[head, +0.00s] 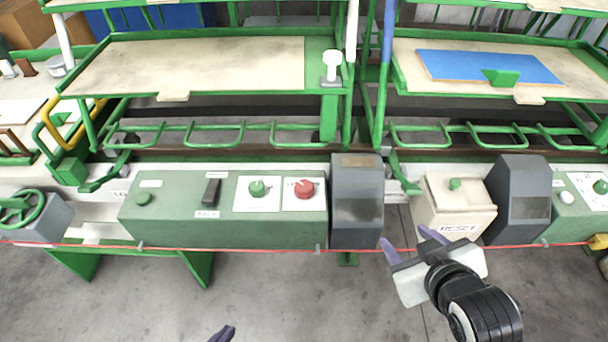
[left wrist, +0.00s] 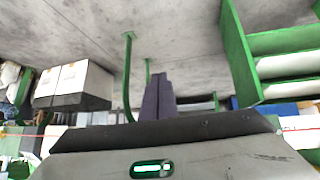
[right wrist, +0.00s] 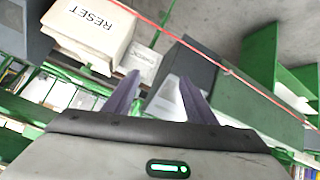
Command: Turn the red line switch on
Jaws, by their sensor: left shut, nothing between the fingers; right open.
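The red switch (head: 304,188) is a round red knob on a white plate at the right end of the green control box (head: 170,225). My left gripper (head: 222,334) shows only its dark fingertips at the bottom of the head view, well below the box. In the left wrist view its fingers (left wrist: 158,97) are together and empty. My right gripper (head: 408,242) is to the right of and below the red switch, apart from it. Its two purple fingers are spread and empty, as the right wrist view (right wrist: 160,98) also shows.
A red cord (head: 225,250) runs across the front of the boxes. A green knob (head: 257,188) and a black switch (head: 211,192) are left of the red one. A grey box (head: 357,225) stands right of it, then a cream RESET box (head: 455,212). The floor in front is clear.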

